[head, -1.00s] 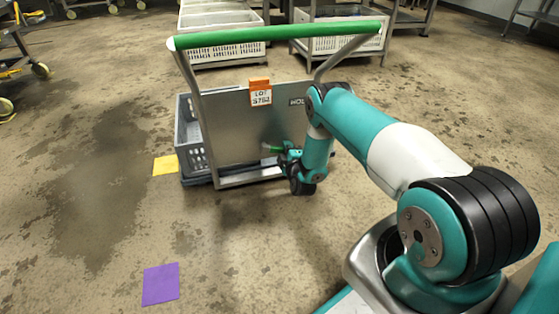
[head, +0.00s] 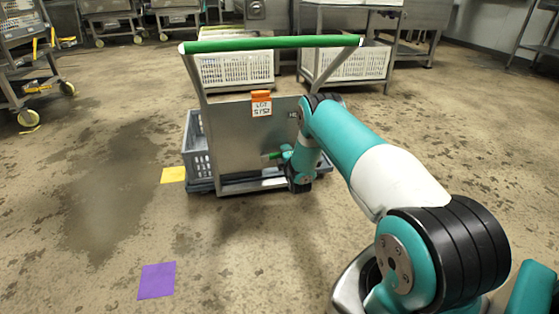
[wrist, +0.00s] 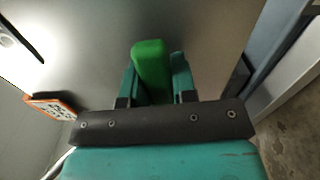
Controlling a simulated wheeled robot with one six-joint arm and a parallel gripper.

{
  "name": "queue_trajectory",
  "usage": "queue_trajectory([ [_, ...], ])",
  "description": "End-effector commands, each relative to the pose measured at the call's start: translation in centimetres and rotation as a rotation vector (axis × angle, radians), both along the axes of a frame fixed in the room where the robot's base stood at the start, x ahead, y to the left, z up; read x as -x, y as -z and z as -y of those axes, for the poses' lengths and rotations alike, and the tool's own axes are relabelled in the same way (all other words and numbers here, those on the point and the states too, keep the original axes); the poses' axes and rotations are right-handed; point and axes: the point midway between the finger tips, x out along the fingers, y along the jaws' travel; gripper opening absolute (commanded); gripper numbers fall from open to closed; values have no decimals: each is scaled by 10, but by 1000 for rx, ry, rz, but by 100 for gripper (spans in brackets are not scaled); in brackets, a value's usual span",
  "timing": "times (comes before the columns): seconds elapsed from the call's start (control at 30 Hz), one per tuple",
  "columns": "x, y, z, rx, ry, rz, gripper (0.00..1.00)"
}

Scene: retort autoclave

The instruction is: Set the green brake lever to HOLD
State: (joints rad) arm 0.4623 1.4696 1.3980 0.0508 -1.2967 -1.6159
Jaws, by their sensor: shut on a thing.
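The green brake lever (wrist: 152,66) stands between the two fingers of my gripper (wrist: 154,90) in the wrist view, and the fingers are shut on it. In the head view the tip of the lever (head: 274,156) shows as a small green piece low on the cart's grey metal panel (head: 236,135), beside my gripper (head: 284,157). My arm covers the right part of the panel. Only the start of a word shows at the panel's upper right, so I cannot read the lever's setting.
The cart has a green push handle (head: 272,43), an orange-topped lot tag (head: 261,104) and a grey crate (head: 197,150). A yellow square (head: 173,175) and a purple square (head: 157,281) lie on the floor. White crates (head: 235,68) on stands are behind. The floor at left is open.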

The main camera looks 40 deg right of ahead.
Motion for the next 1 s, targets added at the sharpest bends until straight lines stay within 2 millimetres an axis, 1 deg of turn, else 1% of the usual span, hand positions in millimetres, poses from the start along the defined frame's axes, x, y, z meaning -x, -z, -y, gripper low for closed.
queue_trajectory([
  [0.27,1,-13,-3,134,2,-79,0],
  [0.6,-3,-35,-11,393,0,-213,0],
  [0.8,-5,-43,-16,523,1,-281,0],
  [1.0,-8,-48,-21,613,1,-326,0],
])
